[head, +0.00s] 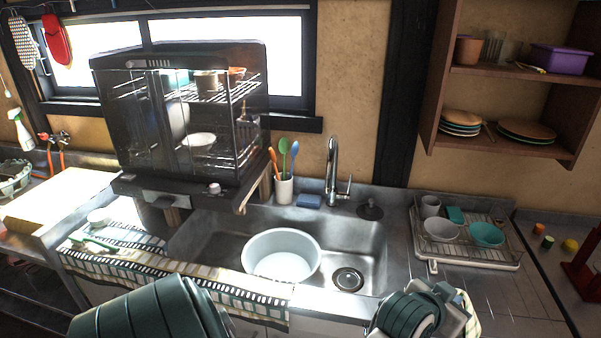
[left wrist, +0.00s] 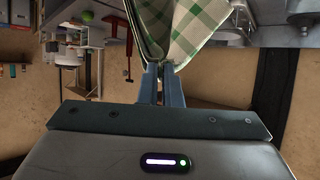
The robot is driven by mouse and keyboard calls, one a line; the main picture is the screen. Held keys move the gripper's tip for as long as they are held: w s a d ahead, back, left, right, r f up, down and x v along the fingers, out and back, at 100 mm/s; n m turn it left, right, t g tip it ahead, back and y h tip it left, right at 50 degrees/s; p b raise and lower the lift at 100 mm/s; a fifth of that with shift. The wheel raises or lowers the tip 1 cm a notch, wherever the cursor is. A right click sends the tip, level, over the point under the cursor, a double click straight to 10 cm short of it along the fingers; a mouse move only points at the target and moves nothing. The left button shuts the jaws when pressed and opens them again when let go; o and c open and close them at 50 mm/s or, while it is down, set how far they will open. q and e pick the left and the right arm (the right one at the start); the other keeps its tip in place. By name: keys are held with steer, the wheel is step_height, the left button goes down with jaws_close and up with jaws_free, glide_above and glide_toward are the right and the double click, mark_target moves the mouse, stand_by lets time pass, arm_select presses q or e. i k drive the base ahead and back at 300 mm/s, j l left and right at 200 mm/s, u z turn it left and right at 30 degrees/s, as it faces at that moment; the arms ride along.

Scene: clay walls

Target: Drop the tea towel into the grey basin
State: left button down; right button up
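The tea towel is green-and-white checked cloth. In the left wrist view the tea towel (left wrist: 195,32) hangs from the fingertips of my left gripper (left wrist: 162,70), which is shut on it. In the head view my left gripper (head: 455,299) is at the lower right, over the counter right of the sink; its wrist hides most of the towel, and only a small part of it shows. The grey basin (head: 281,262), pale, round and empty, stands in the left part of the sink, to the left of the gripper and apart from it. My right gripper is not in view.
The metal sink (head: 357,240) has a tall faucet (head: 333,170) behind it. A dish rack (head: 470,250) with bowls stands at right. A dark cabinet (head: 185,110) overhangs the back left. A patterned cloth (head: 180,270) lies along the front-left edge. A utensil cup (head: 284,188) stands behind the sink.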

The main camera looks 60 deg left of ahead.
mark_target(280, 254)
steer(key=l+u, duration=0.1)
steer(key=u, duration=0.65)
steer(key=k+l+u, duration=0.1)
steer(key=u, duration=0.3)
steer(key=k+u, duration=0.1)
steer(key=u, duration=0.3)
